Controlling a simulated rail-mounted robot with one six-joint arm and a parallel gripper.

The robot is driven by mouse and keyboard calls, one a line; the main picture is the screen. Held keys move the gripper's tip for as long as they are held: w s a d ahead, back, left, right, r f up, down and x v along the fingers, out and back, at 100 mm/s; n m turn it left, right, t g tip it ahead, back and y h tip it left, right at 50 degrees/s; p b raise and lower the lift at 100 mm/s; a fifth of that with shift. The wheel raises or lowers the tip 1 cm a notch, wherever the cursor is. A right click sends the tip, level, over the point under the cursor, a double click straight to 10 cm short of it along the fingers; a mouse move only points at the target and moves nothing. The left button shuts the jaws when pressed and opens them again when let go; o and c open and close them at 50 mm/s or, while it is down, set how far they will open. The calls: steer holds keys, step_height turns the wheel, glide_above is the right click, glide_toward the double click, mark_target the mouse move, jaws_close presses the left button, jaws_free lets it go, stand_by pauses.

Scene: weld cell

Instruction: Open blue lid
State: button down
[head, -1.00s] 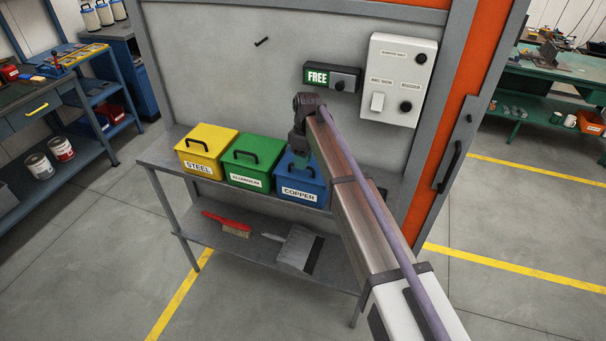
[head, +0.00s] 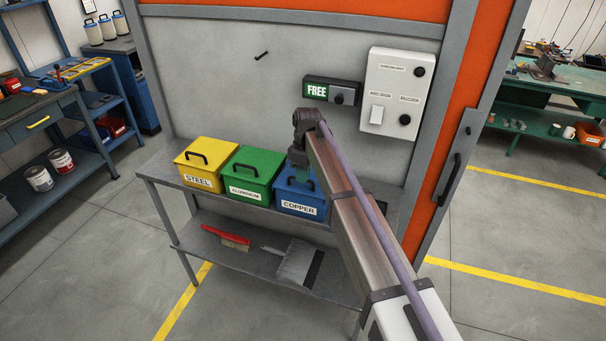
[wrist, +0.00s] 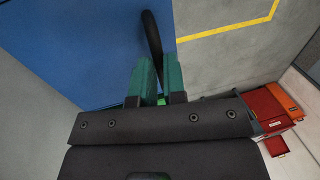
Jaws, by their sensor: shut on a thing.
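The blue bin (head: 301,206) labelled COPPER stands at the right end of a row of bins on a grey bench. Its lid looks closed in the head view. My gripper (head: 297,162) is over the lid, with the arm covering its right part. In the wrist view, the blue lid (wrist: 105,45) fills the upper left. Its black handle (wrist: 152,38) runs down between the two green fingers of my gripper (wrist: 159,75), which are shut on it. The exact contact is hidden between the fingers.
The green ALUMINIUM bin (head: 249,176) stands close to the left, then the yellow STEEL bin (head: 205,165). A grey panel with a FREE sign (head: 332,92) and white control box (head: 398,92) rises behind. A red brush (head: 226,238) and dustpan (head: 290,261) lie on the lower shelf.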

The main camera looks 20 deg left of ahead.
steer(key=s, duration=1.3)
steer(key=shift+a, duration=0.1)
steer(key=c, duration=1.2)
jaws_free()
steer(key=shift+w, duration=0.1)
steer(key=r+p, duration=0.3)
steer(key=w+r+p, duration=0.1)
steer(key=r+p, duration=0.3)
steer(key=w+r+p, duration=0.1)
steer(key=r+p, duration=0.2)
steer(key=shift+r+p, duration=0.3)
steer(key=shift+r, duration=0.05)
